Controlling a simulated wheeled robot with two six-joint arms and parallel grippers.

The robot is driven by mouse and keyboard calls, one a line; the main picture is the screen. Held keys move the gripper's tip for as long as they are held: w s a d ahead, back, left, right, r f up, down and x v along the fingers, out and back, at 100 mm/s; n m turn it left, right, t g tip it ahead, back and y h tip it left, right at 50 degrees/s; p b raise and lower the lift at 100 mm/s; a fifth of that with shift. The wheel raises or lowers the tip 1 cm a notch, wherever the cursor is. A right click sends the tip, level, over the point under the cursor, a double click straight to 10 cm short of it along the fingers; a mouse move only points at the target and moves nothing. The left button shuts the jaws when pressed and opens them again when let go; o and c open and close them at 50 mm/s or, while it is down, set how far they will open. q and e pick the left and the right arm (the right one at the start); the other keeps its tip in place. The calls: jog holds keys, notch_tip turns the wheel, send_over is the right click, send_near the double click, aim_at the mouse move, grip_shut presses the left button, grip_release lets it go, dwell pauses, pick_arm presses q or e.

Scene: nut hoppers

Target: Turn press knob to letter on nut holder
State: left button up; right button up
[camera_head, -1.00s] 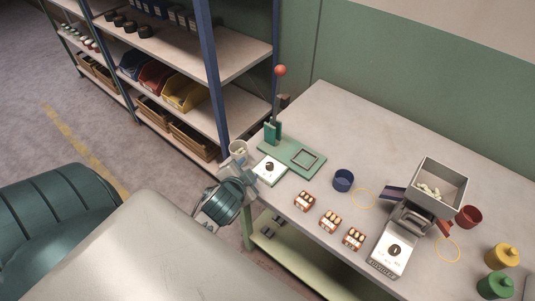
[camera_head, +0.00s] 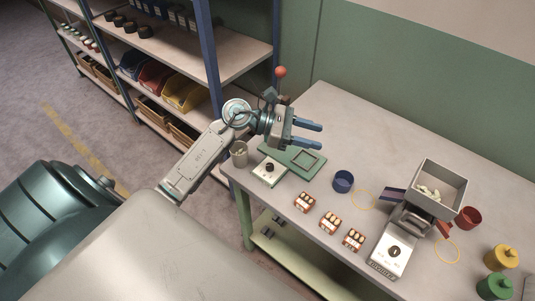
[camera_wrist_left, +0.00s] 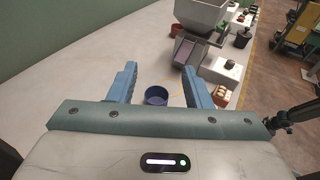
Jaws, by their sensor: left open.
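The press has a green base plate (camera_head: 308,172) and a lever with a red ball (camera_head: 280,71). My left arm hides part of it. Its black knob (camera_head: 270,167) sits on a white panel (camera_head: 268,178) at the plate's near left corner. Any letters there are too small to read. Several small orange nut holders (camera_head: 305,203) with pale nuts stand in a row near the table's front edge. My left gripper (camera_head: 318,137) is open and empty above the press plate, fingers pointing right. Its blue fingers also show in the left wrist view (camera_wrist_left: 159,68). My right gripper is out of view.
A blue cup (camera_head: 343,181) stands right of the press; it shows between the fingers in the wrist view (camera_wrist_left: 157,96). A grey hopper (camera_head: 441,190) on a machine stands further right, near red, yellow and green containers. A cup (camera_head: 239,155) stands at the table's left corner.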

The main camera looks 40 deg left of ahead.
pick_arm(q)
jog(key=a+f+m+g+y, duration=0.4)
jog(key=a, duration=0.1)
jog(key=m+g+y, duration=0.2)
jog(key=g+y, duration=0.1)
jog(key=y, duration=0.2)
send_near(269, 165)
jog(key=b+x, duration=0.6)
jog(key=x, duration=0.1)
jog(key=shift+d+f, duration=0.15)
jog(key=shift+f, duration=0.15)
jog(key=shift+d+f, duration=0.15)
jog(key=shift+f, duration=0.15)
grip_shut()
